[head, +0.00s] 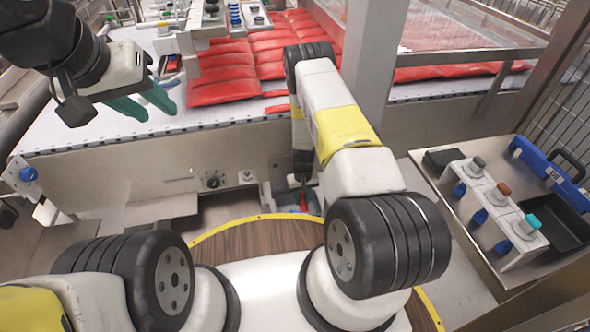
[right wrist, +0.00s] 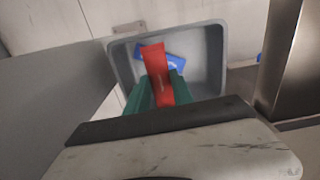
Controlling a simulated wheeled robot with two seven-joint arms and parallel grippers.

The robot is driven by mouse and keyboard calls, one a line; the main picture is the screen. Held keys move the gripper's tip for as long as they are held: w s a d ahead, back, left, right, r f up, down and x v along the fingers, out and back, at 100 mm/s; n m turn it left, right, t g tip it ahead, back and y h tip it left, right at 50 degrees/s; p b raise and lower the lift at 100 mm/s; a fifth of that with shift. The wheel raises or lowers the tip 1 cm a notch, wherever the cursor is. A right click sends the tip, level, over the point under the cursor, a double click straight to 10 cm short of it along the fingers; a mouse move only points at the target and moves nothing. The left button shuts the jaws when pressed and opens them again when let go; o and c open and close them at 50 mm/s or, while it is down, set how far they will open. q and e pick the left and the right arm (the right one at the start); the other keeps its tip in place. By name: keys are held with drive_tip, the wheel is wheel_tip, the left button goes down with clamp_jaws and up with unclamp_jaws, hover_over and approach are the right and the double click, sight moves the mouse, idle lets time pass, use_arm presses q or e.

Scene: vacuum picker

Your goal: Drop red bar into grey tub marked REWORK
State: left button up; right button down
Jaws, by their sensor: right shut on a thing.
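A red bar (right wrist: 156,72) is held between the green fingers of my right gripper (right wrist: 158,92) in the right wrist view. The bar points over the opening of a grey tub (right wrist: 215,60); its exact height above the floor of the tub is unclear. No REWORK marking can be read. In the head view, my right gripper (head: 304,199) is low in front of the conveyor, mostly hidden by my arm, with a bit of red showing. My left gripper (head: 145,103) has its teal fingers apart and empty, over the white conveyor belt at the upper left.
A blue patch (right wrist: 176,62) lies inside the tub, partly behind the bar. Red packs (head: 225,75) cover part of the conveyor. A side table (head: 455,195) at the right holds a white rack (head: 497,208) and a black tray (head: 560,222). A metal post (head: 368,60) stands near my right arm.

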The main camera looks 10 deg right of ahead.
sight(302, 201)
drive_tip(key=c, duration=1)
unclamp_jaws()
drive_tip(key=shift+r, duration=0.1)
wheel_tip(302, 201, up, 8)
drive_tip(key=shift+f, duration=0.2)
